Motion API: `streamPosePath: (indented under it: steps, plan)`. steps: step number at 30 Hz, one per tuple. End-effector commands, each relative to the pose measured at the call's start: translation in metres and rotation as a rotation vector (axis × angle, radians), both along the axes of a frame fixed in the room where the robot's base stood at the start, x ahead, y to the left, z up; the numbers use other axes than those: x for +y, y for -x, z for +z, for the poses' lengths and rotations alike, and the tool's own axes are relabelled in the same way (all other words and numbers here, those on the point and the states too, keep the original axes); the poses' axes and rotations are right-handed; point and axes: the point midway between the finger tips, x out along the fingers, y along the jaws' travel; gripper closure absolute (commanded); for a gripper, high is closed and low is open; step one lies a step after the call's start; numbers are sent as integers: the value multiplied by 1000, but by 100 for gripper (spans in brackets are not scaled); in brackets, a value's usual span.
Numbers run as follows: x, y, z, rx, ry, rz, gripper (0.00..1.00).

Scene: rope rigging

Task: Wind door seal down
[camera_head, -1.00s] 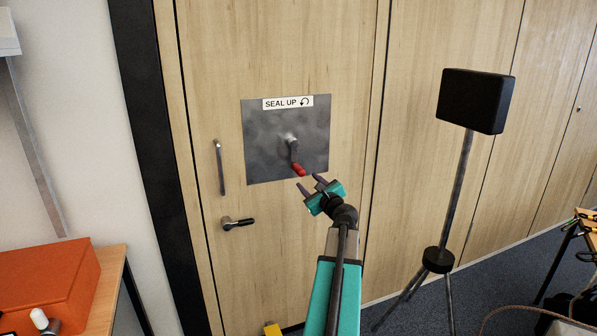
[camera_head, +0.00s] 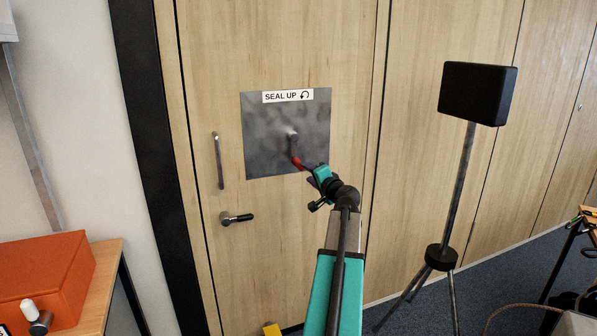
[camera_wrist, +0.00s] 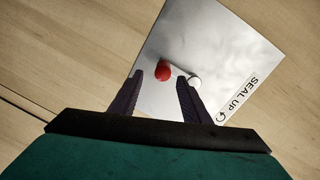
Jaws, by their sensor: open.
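The crank (camera_head: 293,145) sticks out from a grey metal plate (camera_head: 262,150) on the wooden door. Its arm hangs down to a red handle (camera_head: 297,163). A label (camera_head: 288,96) above reads "SEAL UP" with a curved arrow. My gripper (camera_head: 310,174) is just right of and below the red handle. In the wrist view my gripper (camera_wrist: 157,92) is open, and the red handle (camera_wrist: 162,71) appears between the fingertips. The pale crank hub (camera_wrist: 194,82) shows beside the right finger. Whether a finger touches the handle cannot be told.
A vertical pull bar (camera_head: 217,160) and a lever handle (camera_head: 236,218) are on the door left of my arm. A black box on a tripod (camera_head: 477,93) stands at right. An orange case (camera_head: 45,280) sits on a table at lower left.

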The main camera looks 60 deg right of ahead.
Motion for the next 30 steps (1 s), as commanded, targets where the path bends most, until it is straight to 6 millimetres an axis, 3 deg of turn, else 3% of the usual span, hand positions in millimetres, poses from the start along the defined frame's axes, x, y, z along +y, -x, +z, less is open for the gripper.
streamPosePath:
  steps: [9,15,30]
  plan:
    - [-5,0,-3,282,414,36,57]
    - [-6,2,-1,408,602,47,57]
    - [1,9,5,487,779,20,57]
